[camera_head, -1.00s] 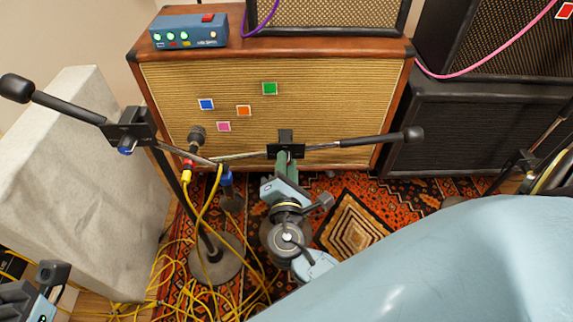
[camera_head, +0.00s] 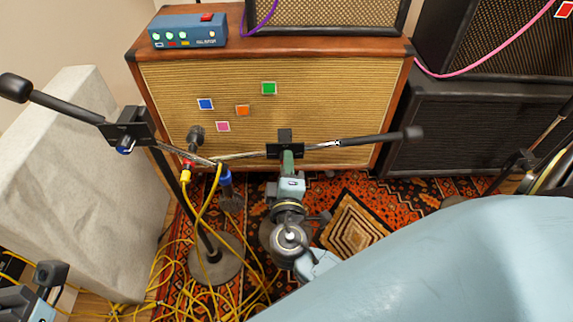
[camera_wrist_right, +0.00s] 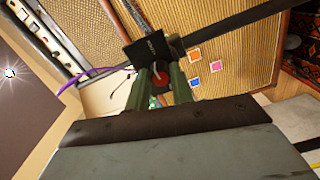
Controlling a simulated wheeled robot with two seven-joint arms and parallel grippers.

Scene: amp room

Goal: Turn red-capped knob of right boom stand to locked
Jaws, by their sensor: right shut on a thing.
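The right boom stand has a black clamp block (camera_head: 279,151) in front of the brown amp. Its boom (camera_head: 362,141) runs level to a dark counterweight at the right. My right gripper (camera_head: 288,160) is at the clamp's near side. In the right wrist view, its green fingers are shut on the red-capped knob (camera_wrist_right: 158,74), one on each side. The black clamp block (camera_wrist_right: 146,50) is just beyond the knob. In the head view the gripper hides the knob. Part of my left gripper (camera_head: 42,284) shows at the lower left, away from the stand; its fingers are unclear.
The left boom stand (camera_head: 129,129) stands left of my right gripper, its boom crossing toward the microphones. A brown amp (camera_head: 330,90) stands close behind. Yellow cables (camera_head: 190,270) lie loose on the rug at the left. A black amp (camera_head: 480,125) stands at the right.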

